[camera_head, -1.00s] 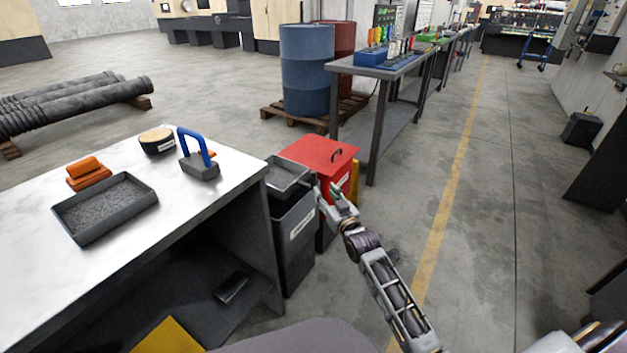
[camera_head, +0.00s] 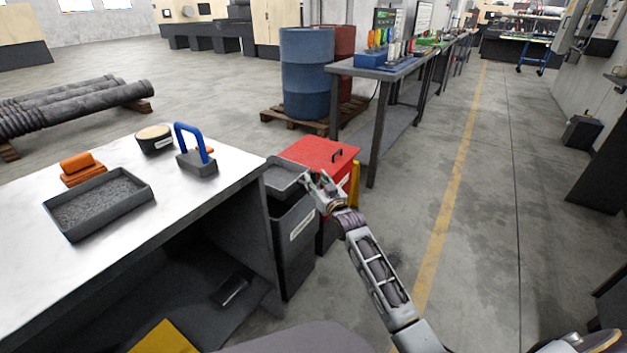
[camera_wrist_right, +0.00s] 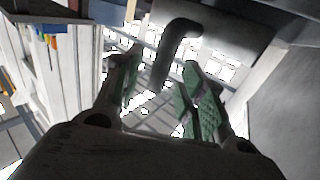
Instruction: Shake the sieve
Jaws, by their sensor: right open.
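A shallow grey tray, which looks like the sieve (camera_head: 284,174), lies on top of a tall dark bin (camera_head: 294,236) beside the table's right end. My right gripper (camera_head: 313,178) is at the tray's right edge. In the right wrist view its green-padded fingers (camera_wrist_right: 160,66) are spread apart. A dark bent handle (camera_wrist_right: 180,36) reaches down into the gap between them, apart from the right finger; contact with the left one is unclear. The gripper hides part of the tray's right side in the head view. My left gripper is not in view.
The white table (camera_head: 150,226) holds a gravel-filled tray (camera_head: 98,202), an orange block (camera_head: 80,168), a round tub (camera_head: 154,138) and a blue-handled tool (camera_head: 194,150). A red-lidded bin (camera_head: 318,152) stands just behind the dark bin.

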